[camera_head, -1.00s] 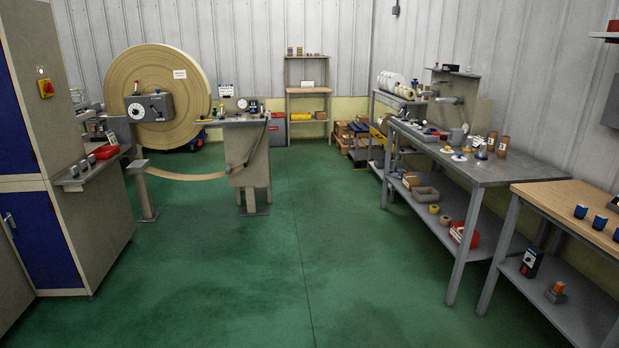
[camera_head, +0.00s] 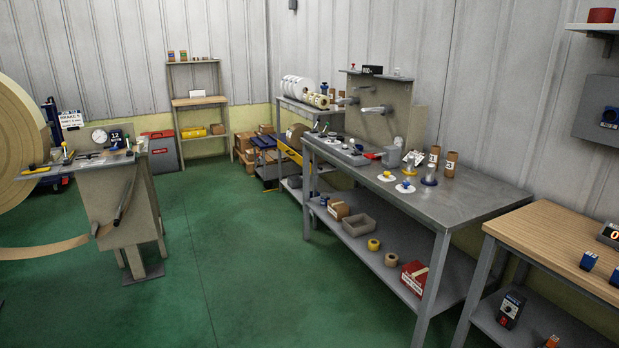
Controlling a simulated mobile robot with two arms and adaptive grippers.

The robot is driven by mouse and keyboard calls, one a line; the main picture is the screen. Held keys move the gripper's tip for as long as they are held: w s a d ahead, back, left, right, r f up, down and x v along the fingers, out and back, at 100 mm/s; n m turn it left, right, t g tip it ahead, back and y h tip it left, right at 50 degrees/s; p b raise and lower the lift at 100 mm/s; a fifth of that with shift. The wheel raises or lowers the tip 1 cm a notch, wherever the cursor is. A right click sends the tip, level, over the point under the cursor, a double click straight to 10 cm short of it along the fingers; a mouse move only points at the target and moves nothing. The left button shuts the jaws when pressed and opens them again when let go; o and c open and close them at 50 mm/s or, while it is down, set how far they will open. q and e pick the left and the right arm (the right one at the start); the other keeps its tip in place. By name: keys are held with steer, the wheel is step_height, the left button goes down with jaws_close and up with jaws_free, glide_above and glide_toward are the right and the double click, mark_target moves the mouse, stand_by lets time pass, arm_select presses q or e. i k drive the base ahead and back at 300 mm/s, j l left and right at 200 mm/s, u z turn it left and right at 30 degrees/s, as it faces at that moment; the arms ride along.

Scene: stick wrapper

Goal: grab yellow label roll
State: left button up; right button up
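A small yellow roll (camera_head: 373,245) lies on the lower shelf of the grey metal workbench (camera_head: 480,195). A tan roll (camera_head: 391,260) lies just to its right and nearer to me.
A grey bin (camera_head: 358,226) and a red box (camera_head: 414,278) share the lower shelf. A wooden-topped table (camera_head: 550,235) stands at the right. A stand (camera_head: 120,205) and a huge tan roll (camera_head: 18,150) are at the left. The green floor between (camera_head: 240,270) is clear.

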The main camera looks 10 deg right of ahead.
mark_target(373, 245)
steer(key=i+z, duration=0.15)
steer(key=i, duration=0.9)
steer(key=i+j+z, duration=0.1)
steer(key=i, duration=0.9)
